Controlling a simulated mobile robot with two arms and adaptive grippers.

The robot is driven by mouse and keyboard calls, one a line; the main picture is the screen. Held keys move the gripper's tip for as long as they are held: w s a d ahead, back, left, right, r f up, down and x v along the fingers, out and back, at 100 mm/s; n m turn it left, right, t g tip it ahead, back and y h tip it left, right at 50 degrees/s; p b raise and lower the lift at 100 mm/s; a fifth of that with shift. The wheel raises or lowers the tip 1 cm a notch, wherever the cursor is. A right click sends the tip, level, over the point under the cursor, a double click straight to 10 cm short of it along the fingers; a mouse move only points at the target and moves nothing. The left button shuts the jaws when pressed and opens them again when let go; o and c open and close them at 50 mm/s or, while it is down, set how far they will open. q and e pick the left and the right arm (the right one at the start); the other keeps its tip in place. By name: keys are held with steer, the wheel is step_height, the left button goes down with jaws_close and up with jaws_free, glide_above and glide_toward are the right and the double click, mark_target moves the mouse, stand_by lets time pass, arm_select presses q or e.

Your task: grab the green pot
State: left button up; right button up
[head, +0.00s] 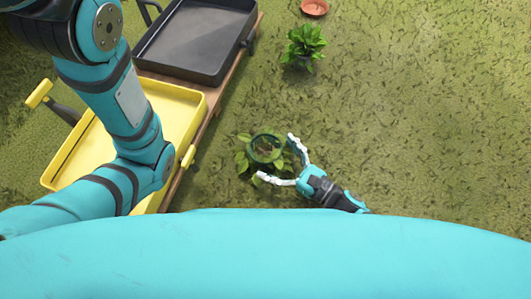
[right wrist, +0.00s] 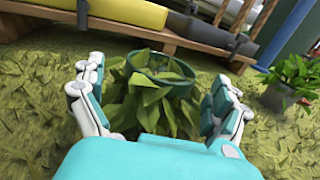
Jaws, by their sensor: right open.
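The green pot (head: 266,134) shows from above as a round dark green rim with leaves inside and around it, on the grass. In the right wrist view its rim (right wrist: 158,78) sits among leaves that hide most of its body. My right gripper (head: 276,156) is open. Its two fingers reach around the right side of the pot and leaves. In the right wrist view one finger is on each side of the plant, and I cannot tell if they touch it. My left arm shows at the left, but its gripper is out of view.
A yellow tray (head: 62,159) and a dark grey tray (head: 196,42) rest on a low wooden bench (head: 213,104) left of the pot. Another potted plant (head: 304,46) and a terracotta pot (head: 314,8) stand farther off. The grass at the right is clear.

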mark_target(266, 152)
steer(key=x, duration=0.4)
steer(key=shift+w+r, duration=0.1)
steer(key=shift+w, duration=0.15)
steer(key=shift+c, duration=0.4)
steer(key=c, duration=1.1)
steer(key=shift+c, duration=0.5)
steer(key=shift+r, duration=0.1)
